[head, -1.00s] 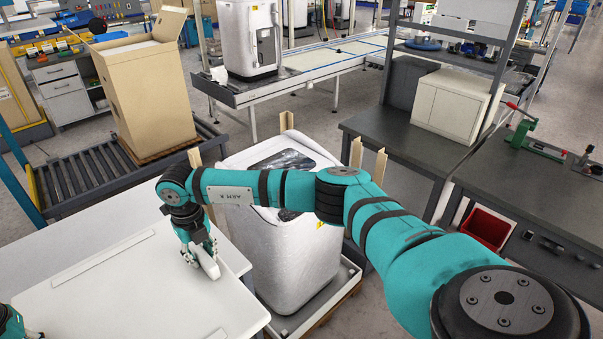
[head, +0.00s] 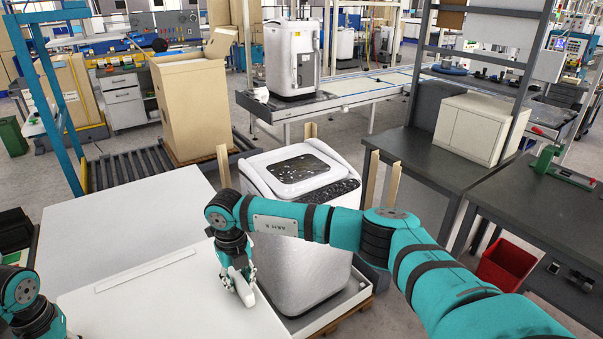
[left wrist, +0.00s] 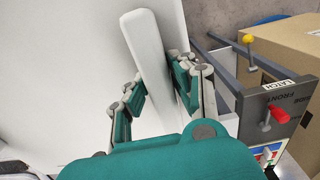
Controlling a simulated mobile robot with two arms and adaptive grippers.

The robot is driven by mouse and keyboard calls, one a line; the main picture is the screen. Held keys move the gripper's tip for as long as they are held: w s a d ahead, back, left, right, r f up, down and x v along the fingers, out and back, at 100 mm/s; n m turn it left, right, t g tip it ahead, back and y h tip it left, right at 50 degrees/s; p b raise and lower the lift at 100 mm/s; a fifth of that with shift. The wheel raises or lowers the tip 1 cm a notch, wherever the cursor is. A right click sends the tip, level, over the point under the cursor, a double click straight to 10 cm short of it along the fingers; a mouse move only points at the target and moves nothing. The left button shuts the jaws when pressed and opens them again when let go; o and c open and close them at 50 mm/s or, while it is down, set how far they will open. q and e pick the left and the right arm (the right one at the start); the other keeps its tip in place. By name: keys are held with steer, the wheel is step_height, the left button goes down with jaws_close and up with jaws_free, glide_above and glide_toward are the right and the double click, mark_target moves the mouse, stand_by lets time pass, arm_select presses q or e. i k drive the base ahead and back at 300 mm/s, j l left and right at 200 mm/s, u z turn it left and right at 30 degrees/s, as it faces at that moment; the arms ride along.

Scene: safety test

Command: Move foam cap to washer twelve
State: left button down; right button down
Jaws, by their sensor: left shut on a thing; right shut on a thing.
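The foam cap (head: 145,300) appears to be the large white slab at lower left in the head view, with raised white ridges. My right gripper (head: 240,285) points down at its right side and is shut on a white ridge. My left arm enters at lower left; its fingertips are hidden in the head view. In the left wrist view my left gripper (left wrist: 158,85) has its fingers on both sides of a white ridge (left wrist: 150,45). A white washer (head: 300,235) with a dark top window stands upright just right of the slab, partly behind my right arm; I read no number on it.
Another white surface (head: 125,215) lies behind the slab. A cardboard box (head: 195,105) stands on a roller conveyor (head: 130,165). Wooden posts (head: 392,186) rise beside the washer. A dark workbench (head: 430,165) is at right. A post with a red lever (left wrist: 275,116) shows in the left wrist view.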

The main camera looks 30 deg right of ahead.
mark_target(299, 168)
steer(key=l, duration=1.6)
steer(key=i+l, duration=0.1)
steer(key=l, duration=1.55)
steer(key=i+l, duration=0.1)
steer(key=i, duration=1.4)
